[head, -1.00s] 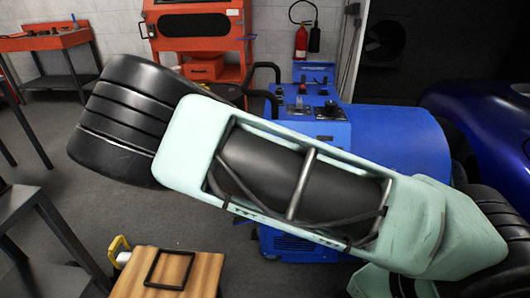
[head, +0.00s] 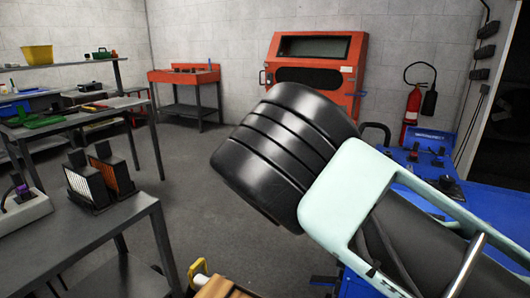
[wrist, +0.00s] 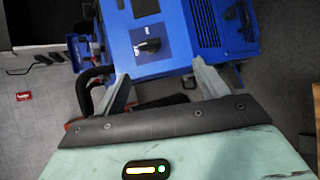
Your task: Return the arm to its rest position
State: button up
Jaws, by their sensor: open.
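My arm, with pale green and ribbed black links, crosses the right side of the head view. Its far end runs out of that picture, so the gripper shows only in the wrist view. There my gripper (wrist: 160,82) is open, its two grey fingers spread apart with nothing between them. Beyond the fingers in the wrist view is the blue machine (wrist: 190,25), with a dark knob on its panel. The machine also shows at the right edge of the head view (head: 500,205), partly hidden behind my arm.
A grey table (head: 110,235) with two finned blocks (head: 112,172) stands at the left. Further workbenches (head: 75,123) line the left side. A red cabinet (head: 345,50) and a red bench (head: 185,77) stand at the back wall. A fire extinguisher (head: 412,108) hangs beside the doorway. Grey floor is open mid-room.

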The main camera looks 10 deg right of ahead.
jog(key=s+a+r+g+y+p, duration=0.1)
jog(key=s+a+r+y+p, duration=0.2)
jog(key=s+r, duration=0.4)
jog(key=s+a+r+g+y+p, duration=0.1)
jog(key=s+a+r+y+p, duration=0.3)
jog(key=s, duration=1.1)
jog(key=s+a+r+g+y+p, duration=0.1)
jog(key=s+a+r+y+p, duration=0.2)
jog(key=s+r, duration=0.7)
jog(key=shift+s+a+r+y, duration=0.35)
jog(key=shift+s+a+y, duration=0.35)
jog(key=shift+a+y, duration=0.4)
